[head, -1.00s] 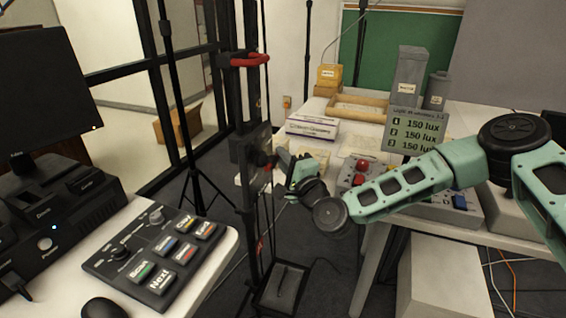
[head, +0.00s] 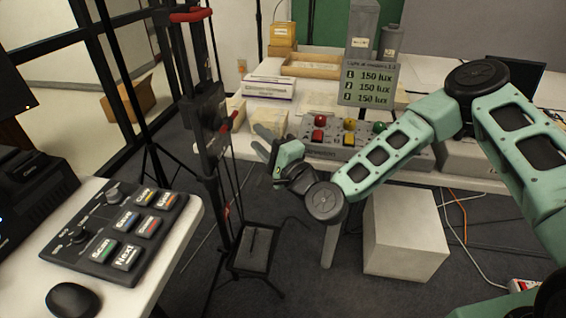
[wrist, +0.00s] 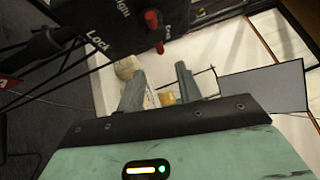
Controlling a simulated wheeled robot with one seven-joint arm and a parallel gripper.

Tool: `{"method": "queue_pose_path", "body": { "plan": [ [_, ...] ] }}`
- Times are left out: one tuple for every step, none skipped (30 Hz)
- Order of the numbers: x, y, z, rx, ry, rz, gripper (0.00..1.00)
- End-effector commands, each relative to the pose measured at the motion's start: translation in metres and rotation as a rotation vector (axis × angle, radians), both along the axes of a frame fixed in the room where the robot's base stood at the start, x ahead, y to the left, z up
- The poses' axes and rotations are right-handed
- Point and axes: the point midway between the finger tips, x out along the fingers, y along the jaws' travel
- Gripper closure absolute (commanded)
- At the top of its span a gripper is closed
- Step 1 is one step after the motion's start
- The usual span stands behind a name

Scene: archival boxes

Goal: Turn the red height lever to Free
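The red height lever (head: 230,121) sits on the black carriage of the upright stand (head: 208,125). In the wrist view the lever (wrist: 156,32) shows at the top, on a black panel (wrist: 120,28) with white lettering. "Lock" is readable at the panel's left. The lever's tip points down in the picture, beside a label on the right that is hard to read and may say "Free". My gripper (head: 264,143) is just right of the carriage, apart from the lever. In the wrist view its two fingers (wrist: 160,88) are spread, with nothing between them, below the lever.
A red handle (head: 192,14) tops the stand. A desk with a button panel (head: 115,225) and mouse (head: 73,299) is at left. A table with a control box (head: 335,137) and lux display (head: 368,85) is behind my gripper. A pale block (head: 404,235) stands on the floor.

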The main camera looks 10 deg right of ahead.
Motion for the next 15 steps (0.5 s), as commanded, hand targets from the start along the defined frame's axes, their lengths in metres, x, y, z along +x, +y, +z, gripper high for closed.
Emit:
{"method": "queue_pose_path", "body": {
  "plan": [
    [-0.011, -0.007, -0.004, 0.000, 0.004, 0.001, 0.65],
    [-0.016, -0.011, -0.005, 0.000, 0.004, 0.001, 0.65],
    [-0.024, -0.015, -0.006, 0.001, 0.004, 0.002, 0.65],
    [-0.030, -0.018, -0.008, 0.000, 0.003, 0.002, 0.65],
    [-0.034, -0.021, -0.009, -0.001, 0.004, 0.001, 0.65],
    [-0.041, -0.026, -0.010, 0.000, 0.004, 0.001, 0.65],
    [-0.045, -0.028, -0.010, 0.000, 0.004, 0.001, 0.65],
    [-0.049, -0.031, -0.011, 0.001, 0.003, 0.001, 0.65],
    [-0.054, -0.033, -0.012, 0.001, 0.003, 0.002, 0.65],
    [-0.057, -0.035, -0.013, -0.001, 0.003, 0.001, 0.65],
    [-0.059, -0.037, -0.013, 0.000, 0.002, 0.000, 0.65],
    [-0.062, -0.039, -0.013, -0.001, 0.002, 0.000, 0.65],
    [-0.064, -0.040, -0.014, -0.001, 0.001, 0.000, 0.65],
    [-0.066, -0.041, -0.014, -0.001, 0.001, 0.001, 0.65],
    [-0.067, -0.042, -0.014, 0.000, 0.001, 0.000, 0.65]
  ]
}}
